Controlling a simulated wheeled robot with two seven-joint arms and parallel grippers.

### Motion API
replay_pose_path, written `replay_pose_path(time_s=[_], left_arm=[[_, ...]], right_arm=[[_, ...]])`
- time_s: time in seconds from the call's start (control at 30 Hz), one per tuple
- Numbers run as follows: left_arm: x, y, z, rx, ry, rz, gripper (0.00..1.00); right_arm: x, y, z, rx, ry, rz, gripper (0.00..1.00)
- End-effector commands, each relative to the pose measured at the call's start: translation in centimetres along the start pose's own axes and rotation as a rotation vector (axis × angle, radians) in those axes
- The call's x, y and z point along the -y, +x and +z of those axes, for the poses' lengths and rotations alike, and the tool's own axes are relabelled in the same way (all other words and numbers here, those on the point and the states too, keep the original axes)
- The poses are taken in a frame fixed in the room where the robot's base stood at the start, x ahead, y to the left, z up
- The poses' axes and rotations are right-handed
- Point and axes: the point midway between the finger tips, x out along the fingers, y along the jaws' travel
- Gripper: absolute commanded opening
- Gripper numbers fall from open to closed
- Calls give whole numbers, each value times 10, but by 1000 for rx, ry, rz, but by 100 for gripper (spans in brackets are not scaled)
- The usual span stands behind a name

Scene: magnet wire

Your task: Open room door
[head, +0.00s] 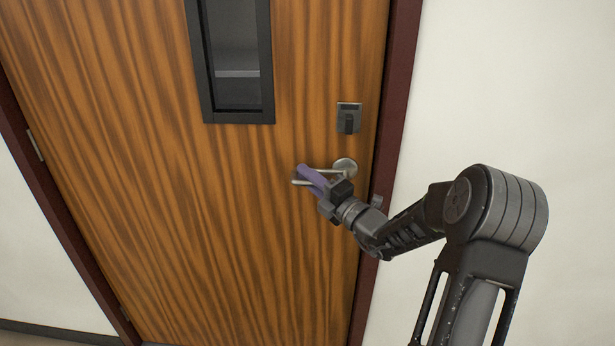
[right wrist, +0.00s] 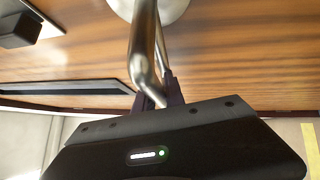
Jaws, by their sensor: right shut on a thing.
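The room door (head: 200,170) is brown wood grain and stands closed in its dark red frame, as far as the head view shows. A silver lever handle (head: 345,167) is on its right side, with its lever pointing left. My right gripper (head: 312,178) is at the lever, its purplish fingers shut on it. In the right wrist view the handle (right wrist: 143,55) runs down between the fingers (right wrist: 160,92), and the gripper body hides part of the grip. My left gripper is not in view.
A dark lock plate (head: 349,117) sits above the handle. A narrow dark-framed window (head: 236,55) is in the upper door. The door frame (head: 398,95) runs close to the right of the handle, with pale wall (head: 510,80) beyond. Hinges (head: 35,145) show at the left edge.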

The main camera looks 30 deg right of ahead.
Motion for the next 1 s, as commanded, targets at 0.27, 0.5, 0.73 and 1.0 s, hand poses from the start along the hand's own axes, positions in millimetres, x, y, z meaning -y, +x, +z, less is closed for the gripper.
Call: replay_pose_path(time_s=[0.27,0.5,0.73,1.0], left_arm=[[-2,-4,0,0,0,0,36],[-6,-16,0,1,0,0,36],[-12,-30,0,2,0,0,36],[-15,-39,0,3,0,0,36]], right_arm=[[3,0,0,-7,-21,-25,0],[10,-2,-1,-28,-95,-100,0],[24,-6,-2,-61,-211,-215,0],[43,-14,1,-100,-356,-358,0]])
